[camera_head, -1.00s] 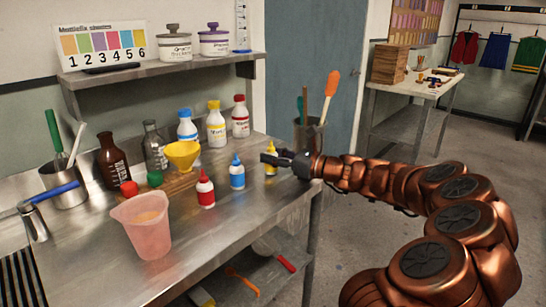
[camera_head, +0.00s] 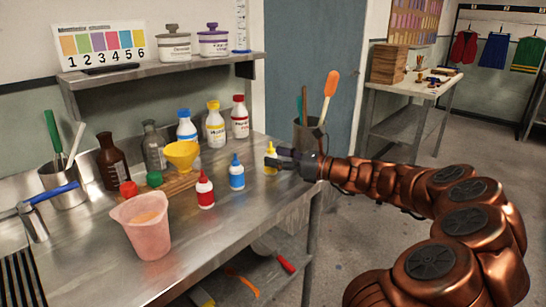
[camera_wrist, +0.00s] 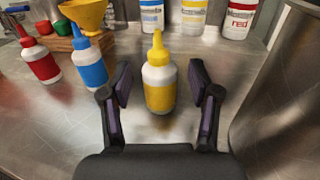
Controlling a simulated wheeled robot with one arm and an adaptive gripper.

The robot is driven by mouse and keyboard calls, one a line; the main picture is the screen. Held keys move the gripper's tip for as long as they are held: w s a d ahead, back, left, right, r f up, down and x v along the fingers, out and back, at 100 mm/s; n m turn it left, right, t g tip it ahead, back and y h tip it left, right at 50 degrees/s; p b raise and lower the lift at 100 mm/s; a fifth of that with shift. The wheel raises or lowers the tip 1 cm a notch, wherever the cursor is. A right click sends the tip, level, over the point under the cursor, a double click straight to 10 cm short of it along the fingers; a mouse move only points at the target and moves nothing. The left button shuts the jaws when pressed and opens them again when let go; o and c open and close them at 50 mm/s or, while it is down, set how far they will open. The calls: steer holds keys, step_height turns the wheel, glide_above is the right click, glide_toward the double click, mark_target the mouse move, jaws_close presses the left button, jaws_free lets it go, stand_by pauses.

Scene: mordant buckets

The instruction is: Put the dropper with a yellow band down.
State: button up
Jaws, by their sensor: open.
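The dropper with a yellow band (camera_wrist: 159,80) stands upright on the steel counter, with a yellow pointed cap. My gripper (camera_wrist: 160,90) is open, with one finger on each side of the dropper and a visible gap to both. In the head view the yellow dropper (camera_head: 270,158) stands near the counter's right end, and my gripper (camera_head: 280,160) reaches it from the right, partly covering it.
A blue dropper (camera_head: 237,172) and a red dropper (camera_head: 205,190) stand to the left. White bottles (camera_head: 215,125) stand behind. A metal pot with tools (camera_head: 309,137) is close to my gripper. A pink jug (camera_head: 147,228) stands at the front left.

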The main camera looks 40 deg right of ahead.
steer(key=v, duration=1)
steer(key=shift+s, duration=0.1)
stand_by(0.3)
